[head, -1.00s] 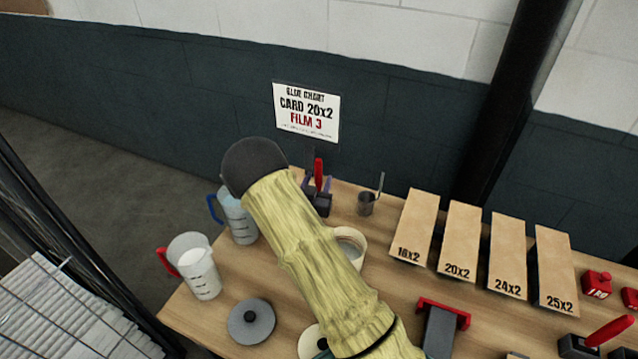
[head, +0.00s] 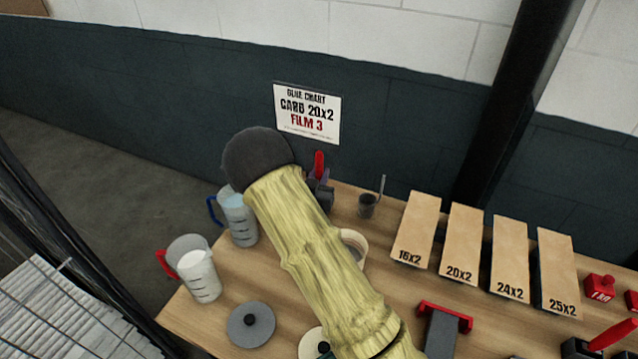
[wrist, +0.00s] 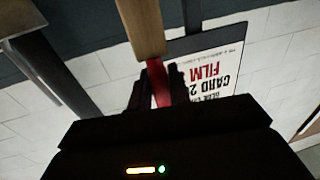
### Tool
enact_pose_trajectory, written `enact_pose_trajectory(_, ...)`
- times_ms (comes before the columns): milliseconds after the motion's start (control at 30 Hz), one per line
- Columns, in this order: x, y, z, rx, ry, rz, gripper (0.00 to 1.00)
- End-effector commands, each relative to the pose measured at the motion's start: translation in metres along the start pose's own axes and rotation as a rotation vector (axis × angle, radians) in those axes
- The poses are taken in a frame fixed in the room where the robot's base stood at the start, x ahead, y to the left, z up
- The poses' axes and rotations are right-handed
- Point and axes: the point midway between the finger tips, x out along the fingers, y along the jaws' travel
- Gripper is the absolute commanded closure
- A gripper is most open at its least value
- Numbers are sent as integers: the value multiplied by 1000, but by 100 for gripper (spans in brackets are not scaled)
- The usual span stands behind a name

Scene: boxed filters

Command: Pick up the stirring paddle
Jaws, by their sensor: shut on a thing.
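The stirring paddle (wrist: 140,25) shows in the wrist view as a pale wooden strip with a red part (wrist: 158,85) between my fingers. My gripper (wrist: 154,82) is shut on that red part. In the head view the red end (head: 319,163) sticks up above my gripper (head: 320,190), in front of the wall sign. My arm hides the rest of the paddle there. I cannot tell how far its lower end is from the table.
The wooden table (head: 285,290) holds a blue-handled jug (head: 240,222), a red-handled jug (head: 200,275), a grey lid (head: 251,325), a pale pot (head: 353,243) partly behind my arm, and a small dark cup (head: 367,207). Several labelled boards (head: 461,240) stand at right. A sign (head: 307,113) hangs behind.

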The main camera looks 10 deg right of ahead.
Motion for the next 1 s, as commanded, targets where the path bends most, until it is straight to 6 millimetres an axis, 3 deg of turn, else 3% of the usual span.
enact_pose_trajectory(200, 0, 0, -38, 5, 2, 0, 100)
enact_pose_trajectory(400, 0, 0, -64, 2, 2, 0, 100)
enact_pose_trajectory(1000, 0, 0, -71, 0, 0, -2, 100)
